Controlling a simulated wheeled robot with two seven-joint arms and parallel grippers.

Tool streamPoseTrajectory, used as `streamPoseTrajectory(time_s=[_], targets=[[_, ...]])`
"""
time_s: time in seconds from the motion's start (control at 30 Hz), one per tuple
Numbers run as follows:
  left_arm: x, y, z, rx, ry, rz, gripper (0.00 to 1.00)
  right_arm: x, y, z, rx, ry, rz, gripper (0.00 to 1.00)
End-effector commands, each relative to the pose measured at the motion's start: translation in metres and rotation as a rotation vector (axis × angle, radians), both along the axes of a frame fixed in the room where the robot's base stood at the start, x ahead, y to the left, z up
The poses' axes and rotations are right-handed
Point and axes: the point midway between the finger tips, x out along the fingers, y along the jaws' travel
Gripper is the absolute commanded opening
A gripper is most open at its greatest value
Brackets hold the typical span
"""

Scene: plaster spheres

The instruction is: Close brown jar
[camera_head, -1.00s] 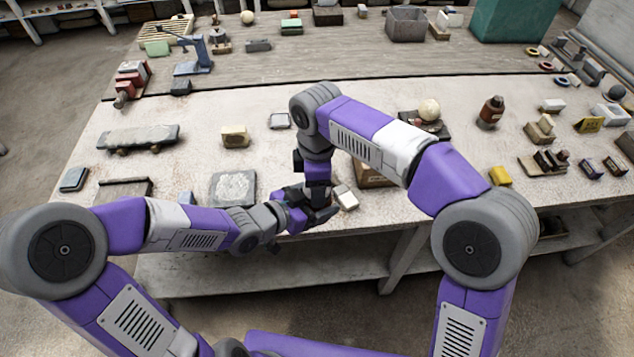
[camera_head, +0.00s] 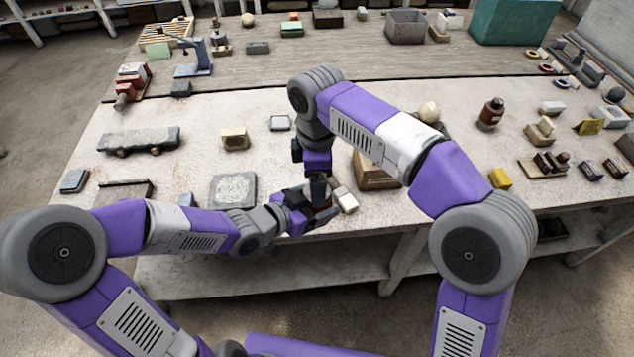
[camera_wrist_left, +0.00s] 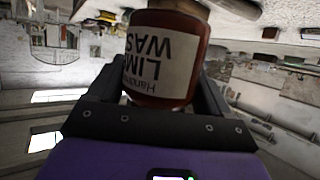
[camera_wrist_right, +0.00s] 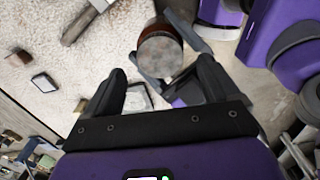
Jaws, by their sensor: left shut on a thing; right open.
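A brown jar (camera_wrist_left: 166,58) with a pale label, its printed words upside down in the left wrist view, stands between the fingers of my left gripper (camera_head: 318,212), which is shut on it. In the head view the jar is mostly hidden by the grippers, near the table's front edge. My right gripper (camera_head: 318,192) is open and points down above the jar. In the right wrist view the jar's round grey top (camera_wrist_right: 161,58) shows beyond the two open fingers. I cannot tell whether that top is a lid.
A small white block (camera_head: 345,200) and a brown box (camera_head: 375,172) lie just right of the grippers. A grey slab (camera_head: 233,189) lies to the left. Another brown bottle (camera_head: 490,114) stands at the right.

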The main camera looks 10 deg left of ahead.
Motion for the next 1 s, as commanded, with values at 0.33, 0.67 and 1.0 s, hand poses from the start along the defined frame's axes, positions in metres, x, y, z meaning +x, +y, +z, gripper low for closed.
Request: streamPoseTrajectory(time_s=[0.33,0.67,1.0], targets=[[0.000,0.000,0.001,-0.001,-0.004,-0.001,0.00,0.000,0.000,0.009,-0.001,0.001,0.000,0.89],[0.000,0.000,0.001,-0.001,-0.004,-0.001,0.00,-0.002,0.004,0.013,-0.011,0.009,0.207,0.84],[0.000,0.000,0.001,-0.001,-0.004,-0.001,0.00,-0.001,0.003,0.035,-0.006,0.009,0.704,0.84]])
